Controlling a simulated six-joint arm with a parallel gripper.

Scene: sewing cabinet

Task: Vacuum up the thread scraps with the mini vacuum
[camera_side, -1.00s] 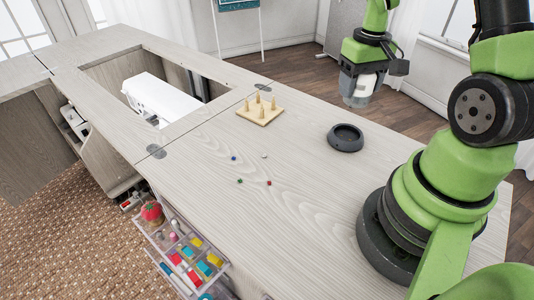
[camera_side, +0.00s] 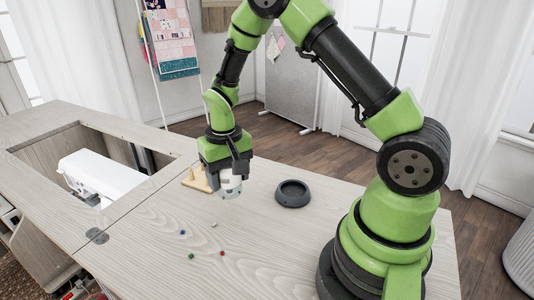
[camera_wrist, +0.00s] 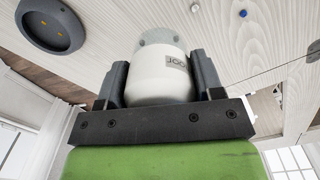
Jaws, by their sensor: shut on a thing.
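My gripper (camera_side: 231,172) is shut on the mini vacuum (camera_side: 230,187), a white rounded body with a grey nozzle end pointing down. In the wrist view the vacuum (camera_wrist: 160,75) sits between both dark fingers. It is low over the tabletop; I cannot tell whether it touches. The thread scraps lie nearer the side camera, apart from the vacuum: a blue scrap (camera_side: 183,233), a white scrap (camera_side: 214,225), a green scrap (camera_side: 191,256) and a red scrap (camera_side: 222,253). The blue scrap (camera_wrist: 243,13) and white scrap (camera_wrist: 194,7) also show in the wrist view.
A dark round dock (camera_side: 292,194) stands empty to the right of the vacuum. A wooden spool stand (camera_side: 195,181) is just left of it, partly hidden by my gripper. A white sewing machine (camera_side: 98,176) sits in the cabinet opening. The tabletop (camera_side: 260,245) around the scraps is clear.

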